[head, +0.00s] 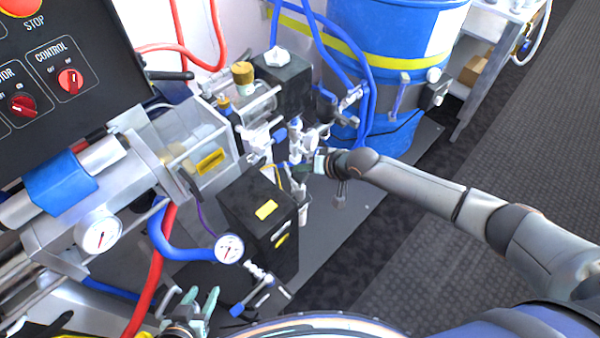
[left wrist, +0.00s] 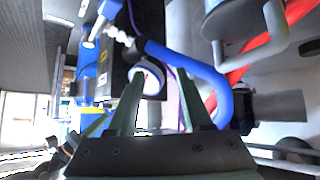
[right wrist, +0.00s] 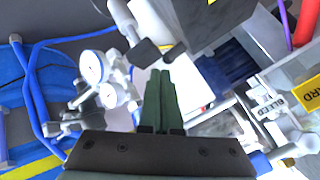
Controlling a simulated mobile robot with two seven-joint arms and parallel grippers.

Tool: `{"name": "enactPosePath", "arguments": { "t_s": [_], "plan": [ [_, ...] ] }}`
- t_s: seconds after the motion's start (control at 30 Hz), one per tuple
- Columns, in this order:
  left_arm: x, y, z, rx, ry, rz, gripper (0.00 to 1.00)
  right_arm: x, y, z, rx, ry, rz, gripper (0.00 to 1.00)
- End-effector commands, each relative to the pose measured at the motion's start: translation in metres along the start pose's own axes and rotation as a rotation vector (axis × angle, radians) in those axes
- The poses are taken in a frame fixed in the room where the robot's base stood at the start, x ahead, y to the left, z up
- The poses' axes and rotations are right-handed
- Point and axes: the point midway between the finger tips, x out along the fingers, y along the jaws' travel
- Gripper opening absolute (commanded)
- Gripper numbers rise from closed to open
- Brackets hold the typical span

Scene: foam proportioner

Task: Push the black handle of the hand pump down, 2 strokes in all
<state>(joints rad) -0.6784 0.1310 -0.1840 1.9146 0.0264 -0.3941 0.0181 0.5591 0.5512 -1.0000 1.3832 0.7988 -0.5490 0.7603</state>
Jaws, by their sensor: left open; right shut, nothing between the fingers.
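My right gripper (head: 302,166) is shut and empty among the grey-white fittings beside the black box with a yellow label (head: 245,215). In the right wrist view its closed fingertips (right wrist: 160,75) are just below two dark pads (right wrist: 147,52) on a light fitting; I cannot tell whether they touch, or whether this is the pump handle. My left gripper (head: 192,304) is open and empty at the bottom of the head view, below the round gauge (head: 229,248).
A blue drum (head: 385,60) with a yellow band stands at the back. Blue hoses (head: 366,90) and red hoses (head: 168,260) run around the fittings. The metal cylinder assembly (head: 120,180) fills the left.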

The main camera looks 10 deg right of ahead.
Motion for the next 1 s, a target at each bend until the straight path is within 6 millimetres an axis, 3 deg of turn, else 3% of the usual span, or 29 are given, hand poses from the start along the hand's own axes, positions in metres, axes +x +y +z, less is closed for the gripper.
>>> {"name": "enactPosePath", "arguments": {
  "t_s": [1.0],
  "plan": [
    [0.0033,-0.0003,0.0038,0.000,0.000,0.000,0.50,0.0068,0.0048,0.0049,0.000,0.000,0.000,0.00]
  ]
}}
